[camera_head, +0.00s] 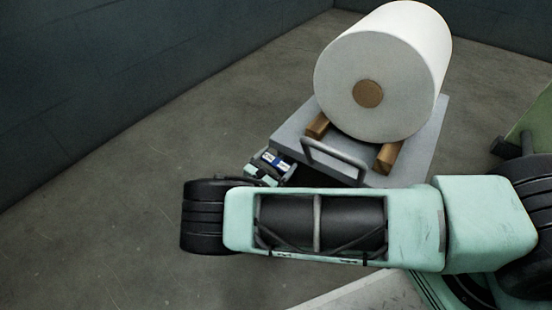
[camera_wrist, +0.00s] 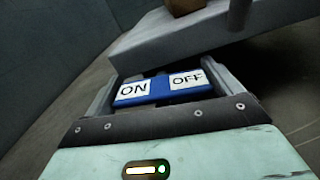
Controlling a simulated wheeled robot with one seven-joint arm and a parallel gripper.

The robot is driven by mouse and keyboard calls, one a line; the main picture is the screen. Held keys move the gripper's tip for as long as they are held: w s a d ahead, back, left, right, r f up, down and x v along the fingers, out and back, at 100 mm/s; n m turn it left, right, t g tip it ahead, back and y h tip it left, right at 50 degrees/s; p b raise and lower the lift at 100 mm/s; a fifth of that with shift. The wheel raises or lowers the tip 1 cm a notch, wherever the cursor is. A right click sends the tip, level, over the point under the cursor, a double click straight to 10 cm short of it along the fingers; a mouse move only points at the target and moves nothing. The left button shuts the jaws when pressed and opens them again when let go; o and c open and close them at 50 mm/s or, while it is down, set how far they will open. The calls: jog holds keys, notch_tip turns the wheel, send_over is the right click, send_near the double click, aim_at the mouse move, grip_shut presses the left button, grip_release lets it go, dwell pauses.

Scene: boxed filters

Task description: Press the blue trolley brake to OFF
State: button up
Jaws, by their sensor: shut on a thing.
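The blue trolley brake (camera_head: 275,160) is a small blue rocker at the trolley's near left corner. In the wrist view the brake (camera_wrist: 160,91) carries a white ON label on the left and a white OFF label on the right. My gripper (camera_wrist: 162,78) is at the brake, with one finger at each end of it, shut on it. In the head view my gripper (camera_head: 268,170) shows only partly, behind my arm. The grey trolley (camera_head: 425,145) has its deck edge just beyond the brake. The brake's underside and mounting are hidden.
A large white roll (camera_head: 385,75) lies on the trolley between wooden chocks (camera_head: 388,158). A grey handle (camera_head: 335,160) rises at the trolley's near edge, close to my arm. Grey floor is clear to the left, up to a dark wall (camera_head: 120,70). A green object (camera_head: 535,125) stands at right.

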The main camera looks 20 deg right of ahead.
jog(key=shift+s+m, duration=0.1)
jog(key=shift+m, duration=0.5)
jog(key=shift+f, duration=0.1)
jog(key=o, duration=0.7)
jog(key=shift+p, duration=0.3)
jog(key=shift+s+a, duration=0.2)
jog(key=shift+a, duration=0.1)
jog(key=p+v, duration=0.4)
jog(key=v, duration=1.2)
jog(key=shift+s+a, duration=0.25)
jog(key=shift+a, duration=0.05)
